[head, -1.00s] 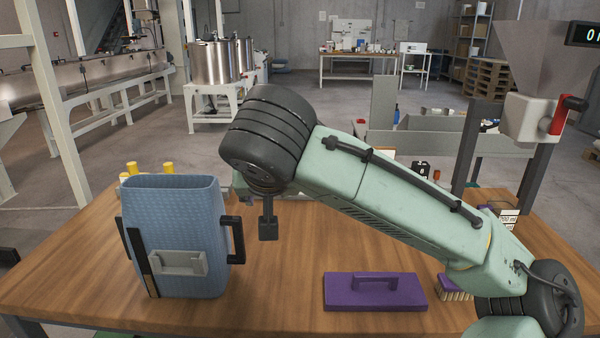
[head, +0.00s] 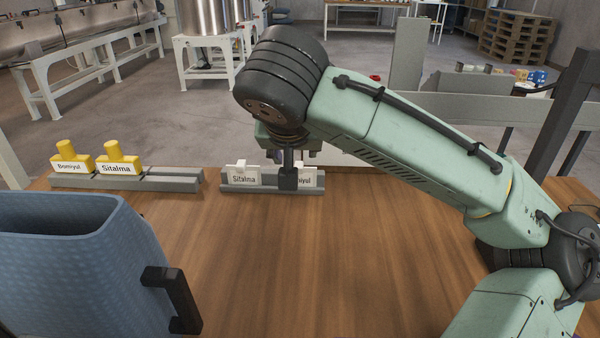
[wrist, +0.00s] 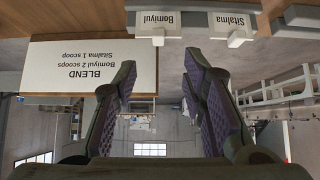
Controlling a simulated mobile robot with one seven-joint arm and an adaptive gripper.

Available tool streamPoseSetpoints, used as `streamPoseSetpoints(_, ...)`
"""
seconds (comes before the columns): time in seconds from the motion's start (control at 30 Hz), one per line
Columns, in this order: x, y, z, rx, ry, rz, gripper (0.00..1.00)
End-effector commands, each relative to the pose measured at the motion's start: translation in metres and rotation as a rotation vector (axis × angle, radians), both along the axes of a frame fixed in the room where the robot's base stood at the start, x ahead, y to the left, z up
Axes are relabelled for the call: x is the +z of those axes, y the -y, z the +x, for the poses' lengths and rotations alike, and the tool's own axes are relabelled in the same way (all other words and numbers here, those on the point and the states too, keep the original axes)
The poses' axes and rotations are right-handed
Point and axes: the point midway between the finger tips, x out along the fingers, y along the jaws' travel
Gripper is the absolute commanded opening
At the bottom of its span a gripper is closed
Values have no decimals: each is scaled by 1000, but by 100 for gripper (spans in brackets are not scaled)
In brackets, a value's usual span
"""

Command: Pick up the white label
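Two white labels stand in a grey holder at the far edge of the wooden table. One reads "Sitalma" (head: 244,178); the other, to its right, ends in "iyul" (head: 306,179) and is partly hidden by my gripper (head: 288,178). The wrist view, upside down, shows the "Bomiyul" label (wrist: 160,24) and the "Sitalma" label (wrist: 233,28) near its top edge. My gripper (wrist: 163,90) is open there, its two purple-padded fingers apart with nothing between them. Its fingers look apart from both labels; the exact gap cannot be told.
A second grey holder (head: 120,182) at the left carries yellow pieces (head: 118,152) labelled "Bomiyul" and "Sitalma". A blue container (head: 75,265) with a black handle stands front left. A white "BLEND" card (wrist: 90,68) shows in the wrist view. The table's middle is clear.

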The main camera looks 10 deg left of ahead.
Motion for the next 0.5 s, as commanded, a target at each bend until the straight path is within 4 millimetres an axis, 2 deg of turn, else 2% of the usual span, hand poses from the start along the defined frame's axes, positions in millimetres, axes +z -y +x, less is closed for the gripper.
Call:
streamPoseSetpoints(0.2, -23, -4, 23, -1, -2, -1, 38)
streamPoseSetpoints(0.37, -32, -5, 30, 0, 0, -1, 38)
streamPoseSetpoints(0.5, -46, -5, 40, -3, -1, -3, 38)
